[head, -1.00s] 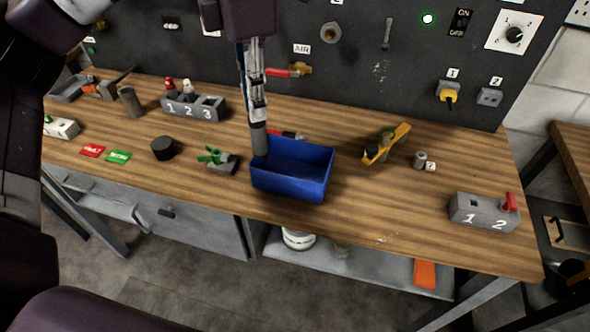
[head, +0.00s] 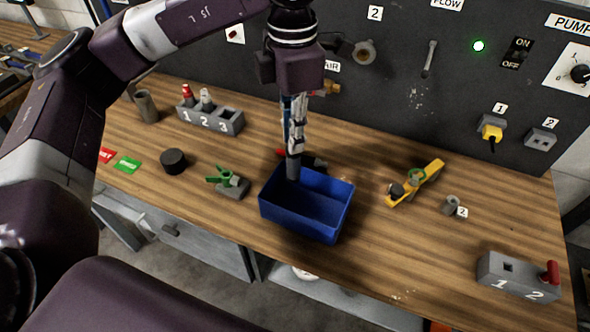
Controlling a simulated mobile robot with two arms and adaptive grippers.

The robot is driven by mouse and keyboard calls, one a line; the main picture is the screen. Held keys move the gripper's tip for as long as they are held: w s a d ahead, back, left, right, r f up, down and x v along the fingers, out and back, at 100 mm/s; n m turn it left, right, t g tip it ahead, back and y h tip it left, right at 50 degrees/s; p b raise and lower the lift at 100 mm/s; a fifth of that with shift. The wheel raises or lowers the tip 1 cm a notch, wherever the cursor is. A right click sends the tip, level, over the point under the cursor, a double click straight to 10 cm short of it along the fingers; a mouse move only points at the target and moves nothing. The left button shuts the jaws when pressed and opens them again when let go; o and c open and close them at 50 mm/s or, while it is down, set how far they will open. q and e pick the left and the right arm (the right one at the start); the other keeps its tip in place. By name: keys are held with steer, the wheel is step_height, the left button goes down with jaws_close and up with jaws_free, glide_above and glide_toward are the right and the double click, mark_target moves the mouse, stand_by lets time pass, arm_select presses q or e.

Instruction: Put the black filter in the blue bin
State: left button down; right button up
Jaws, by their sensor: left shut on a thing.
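The blue bin (head: 318,229) stands open on the wooden bench, near its front edge at the middle of the head view. My left gripper (head: 295,148) points down over the bin's back left part. It is shut on a dark upright cylinder, which I take for the black filter (head: 293,168). The cylinder's lower end shows within the bin's opening in the picture; whether it is below the rim or touches a wall I cannot tell. My right gripper is not in view.
A black round puck (head: 173,161) and a green clamp (head: 228,182) lie left of the bin. A yellow tool (head: 414,184) lies to the right. A numbered holder (head: 211,118) and a grey cylinder (head: 146,105) stand further back. The dark panel (head: 400,90) rises behind.

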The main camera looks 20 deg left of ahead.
mark_target(294, 171)
arm_select(q)
step_height(294, 171, down, 5)
steer(key=shift+w+f+p, duration=0.15)
steer(key=shift+f+p, duration=0.05)
steer(key=shift+p, duration=0.25)
steer(key=shift+f, duration=0.5)
step_height(294, 171, down, 3)
steer(key=shift+f+p, duration=0.15)
steer(key=shift+p, duration=0.4)
steer(key=shift+f, duration=0.55)
steer(key=c, duration=1.9)
jaws_free()
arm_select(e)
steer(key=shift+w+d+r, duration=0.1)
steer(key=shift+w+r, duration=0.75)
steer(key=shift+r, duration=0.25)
arm_select(q)
steer(key=shift+r, duration=0.2)
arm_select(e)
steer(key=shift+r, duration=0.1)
